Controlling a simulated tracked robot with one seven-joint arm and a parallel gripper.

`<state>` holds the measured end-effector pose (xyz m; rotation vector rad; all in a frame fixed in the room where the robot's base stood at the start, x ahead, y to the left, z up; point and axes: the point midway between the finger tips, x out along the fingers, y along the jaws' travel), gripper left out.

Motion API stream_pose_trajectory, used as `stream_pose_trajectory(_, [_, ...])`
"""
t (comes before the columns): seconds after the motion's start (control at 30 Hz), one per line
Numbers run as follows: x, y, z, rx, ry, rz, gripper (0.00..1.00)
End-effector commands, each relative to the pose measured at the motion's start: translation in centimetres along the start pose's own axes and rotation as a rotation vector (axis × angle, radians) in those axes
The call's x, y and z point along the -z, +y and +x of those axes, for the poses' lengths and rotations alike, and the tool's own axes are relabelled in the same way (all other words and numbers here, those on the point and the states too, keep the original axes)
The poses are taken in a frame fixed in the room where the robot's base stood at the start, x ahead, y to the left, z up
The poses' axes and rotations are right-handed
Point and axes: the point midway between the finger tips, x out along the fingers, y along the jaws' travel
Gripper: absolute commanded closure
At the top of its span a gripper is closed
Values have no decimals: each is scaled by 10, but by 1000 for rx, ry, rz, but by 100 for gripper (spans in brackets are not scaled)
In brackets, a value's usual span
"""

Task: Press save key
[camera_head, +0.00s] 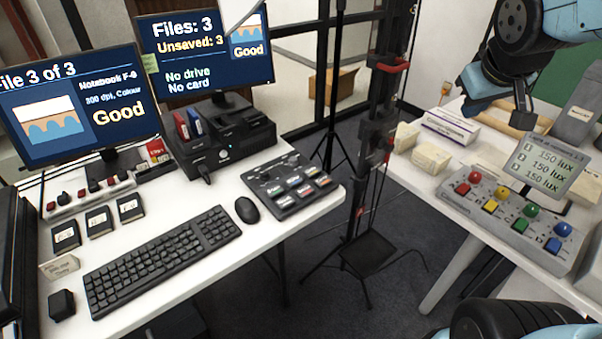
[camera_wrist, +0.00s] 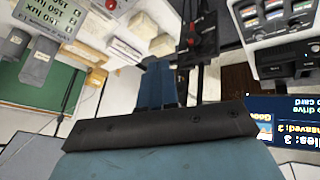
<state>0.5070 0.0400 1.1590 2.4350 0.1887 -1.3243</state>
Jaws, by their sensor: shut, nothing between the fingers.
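A dark control panel (camera_head: 290,186) lies on the left desk, right of the mouse, with several light, red and green keys. Its key labels are too small to read, so I cannot tell which is the save key. It may be the panel at the top right of the wrist view (camera_wrist: 270,18). Two monitors show "File 3 of 3" (camera_head: 80,105) and "Files: 3, Unsaved: 3, No drive, No card" (camera_head: 205,60). My gripper (camera_wrist: 158,64) is shut and empty, its blue fingers side by side. It is away from the panel.
A black keyboard (camera_head: 160,260) and mouse (camera_head: 247,210) lie on the left desk. A dark stand (camera_head: 378,130) rises between the desks. The right desk holds a grey box with coloured knobs (camera_head: 510,222) and a lux display (camera_head: 541,165).

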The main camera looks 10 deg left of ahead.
Motion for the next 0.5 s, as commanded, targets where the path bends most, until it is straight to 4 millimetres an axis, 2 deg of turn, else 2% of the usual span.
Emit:
stream_pose_trajectory(0.03, [13,-5,14,2,7,-54,100])
stream_pose_trajectory(0.27, [68,-38,71,21,88,-320,100])
stream_pose_trajectory(0.5, [112,-100,132,90,192,-592,100])
